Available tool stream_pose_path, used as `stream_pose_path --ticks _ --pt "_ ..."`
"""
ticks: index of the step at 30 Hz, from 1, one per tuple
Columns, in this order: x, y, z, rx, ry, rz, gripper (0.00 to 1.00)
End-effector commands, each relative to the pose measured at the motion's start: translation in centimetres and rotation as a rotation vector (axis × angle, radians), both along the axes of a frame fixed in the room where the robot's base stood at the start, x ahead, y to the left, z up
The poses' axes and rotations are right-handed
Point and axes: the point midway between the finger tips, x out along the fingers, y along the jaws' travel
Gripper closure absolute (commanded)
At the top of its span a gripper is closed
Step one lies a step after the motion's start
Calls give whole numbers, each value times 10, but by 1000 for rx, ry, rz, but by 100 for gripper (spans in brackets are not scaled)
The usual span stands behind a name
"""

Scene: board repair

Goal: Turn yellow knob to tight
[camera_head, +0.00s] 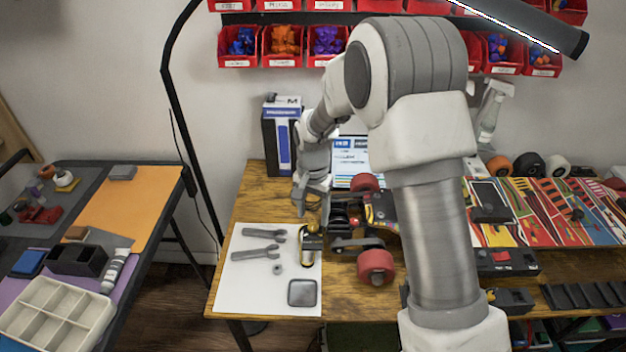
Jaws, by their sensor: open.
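My gripper (311,203) points down over the workbench (247,205), at the left end of a skateboard assembly with red wheels (375,267). A small yellow part (312,230), which looks like the yellow knob, shows just below my gripper, beside the dark metal fixture (345,215). My gripper is open. The gap between the fingers and the yellow part is too small to judge, and I cannot tell whether they touch. The knob's turn position cannot be read. My arm hides part of the skateboard and the bench behind it.
A white sheet (240,292) with wrenches (255,252) and a grey square piece (302,292) lies front left. Decorated boards (560,205) lie right. A box (281,140) stands behind my gripper. A dark lamp pole (184,110) rises at the left.

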Motion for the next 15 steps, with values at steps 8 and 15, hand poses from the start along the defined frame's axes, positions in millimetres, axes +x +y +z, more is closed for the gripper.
stream_pose_path --ticks 8,15 --pt "1 1 73 2 -7 1 36" --pt "0 1 120 2 -3 1 36"
